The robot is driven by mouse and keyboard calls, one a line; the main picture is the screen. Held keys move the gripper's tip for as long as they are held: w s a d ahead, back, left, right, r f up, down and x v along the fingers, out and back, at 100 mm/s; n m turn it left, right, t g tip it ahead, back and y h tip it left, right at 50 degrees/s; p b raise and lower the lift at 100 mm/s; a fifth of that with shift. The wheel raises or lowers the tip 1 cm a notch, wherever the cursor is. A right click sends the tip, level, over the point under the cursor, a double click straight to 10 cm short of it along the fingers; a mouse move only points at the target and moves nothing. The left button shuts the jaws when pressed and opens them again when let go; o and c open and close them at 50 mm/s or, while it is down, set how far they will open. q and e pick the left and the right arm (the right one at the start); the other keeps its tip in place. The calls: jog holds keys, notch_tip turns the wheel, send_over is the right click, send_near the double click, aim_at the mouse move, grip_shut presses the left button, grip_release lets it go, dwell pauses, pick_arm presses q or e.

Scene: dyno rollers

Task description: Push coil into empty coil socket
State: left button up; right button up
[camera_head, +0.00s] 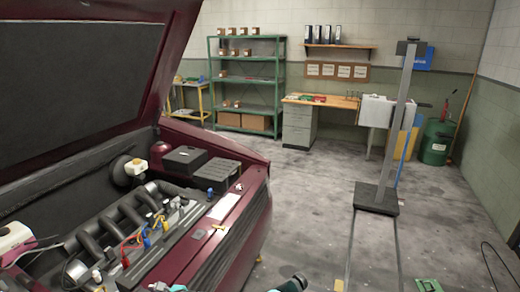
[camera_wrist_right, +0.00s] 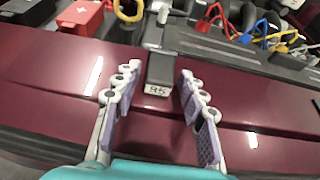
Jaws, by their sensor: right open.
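In the right wrist view my right gripper (camera_wrist_right: 159,82) is open, its two grey-violet fingers on either side of a dark block (camera_wrist_right: 160,72) with a pale label on its near end. The block is between the fingers, with gaps on both sides. I cannot tell for sure whether it is the coil. The engine (camera_head: 125,225) in the head view carries coloured leads and connectors, including a red one (camera_head: 125,262) and a blue one (camera_head: 147,242). I cannot make out the empty coil socket.
The maroon car's raised hood (camera_head: 80,70) overhangs the engine bay at the left. The maroon front panel (camera_wrist_right: 60,75) lies beneath my right fingers. A red box (camera_wrist_right: 80,14) stands at upper left of the wrist view. The floor (camera_head: 310,205) right of the car is mostly clear.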

grip_shut()
jog(key=shift+r, duration=0.1)
jog(key=shift+r+p, duration=1.95)
jog(key=shift+r, duration=1.5)
